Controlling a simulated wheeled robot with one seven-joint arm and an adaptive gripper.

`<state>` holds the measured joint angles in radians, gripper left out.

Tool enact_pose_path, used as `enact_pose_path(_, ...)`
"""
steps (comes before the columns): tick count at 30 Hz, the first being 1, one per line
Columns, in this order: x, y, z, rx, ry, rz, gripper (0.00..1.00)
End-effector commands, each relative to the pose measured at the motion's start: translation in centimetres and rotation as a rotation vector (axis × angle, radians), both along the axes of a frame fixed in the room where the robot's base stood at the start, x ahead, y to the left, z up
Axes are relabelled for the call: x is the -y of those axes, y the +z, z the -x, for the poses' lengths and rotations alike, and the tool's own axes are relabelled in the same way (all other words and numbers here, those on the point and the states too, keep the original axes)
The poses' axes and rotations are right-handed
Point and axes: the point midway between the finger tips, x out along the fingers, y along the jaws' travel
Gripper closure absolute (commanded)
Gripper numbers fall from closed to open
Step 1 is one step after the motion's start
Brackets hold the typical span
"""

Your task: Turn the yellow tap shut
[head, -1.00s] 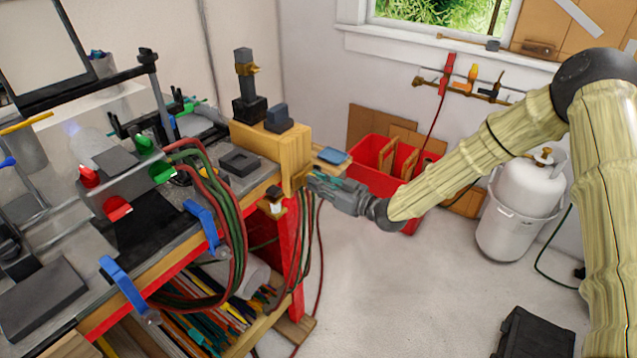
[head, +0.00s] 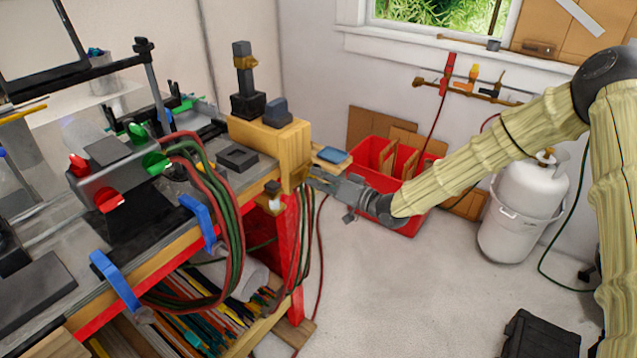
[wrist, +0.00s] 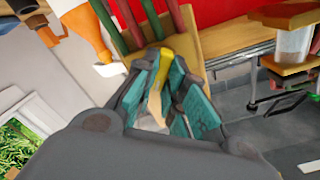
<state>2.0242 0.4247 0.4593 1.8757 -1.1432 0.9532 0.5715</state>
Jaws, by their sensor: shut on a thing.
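The yellow tap (wrist: 165,70) shows as a small yellow piece between the teal finger pads of my gripper (wrist: 172,88) in the wrist view. The fingers are closed around it, and they hide much of it. In the head view my gripper (head: 314,177) is at the right end of the workbench, just below the wooden block. The tap cannot be made out there, so how far it is turned is unclear.
Red and green hoses (head: 236,240) loop down the bench front, and hoses also pass close to my fingers in the wrist view (wrist: 130,22). A red crate (head: 400,222) and a white gas cylinder (head: 528,200) stand behind my arm.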

Motion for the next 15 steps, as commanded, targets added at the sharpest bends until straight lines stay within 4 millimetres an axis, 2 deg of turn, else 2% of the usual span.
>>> enact_pose_path(15, 0.2, -0.34, -0.1, -0.394, -0.001, -0.286, 1.0)
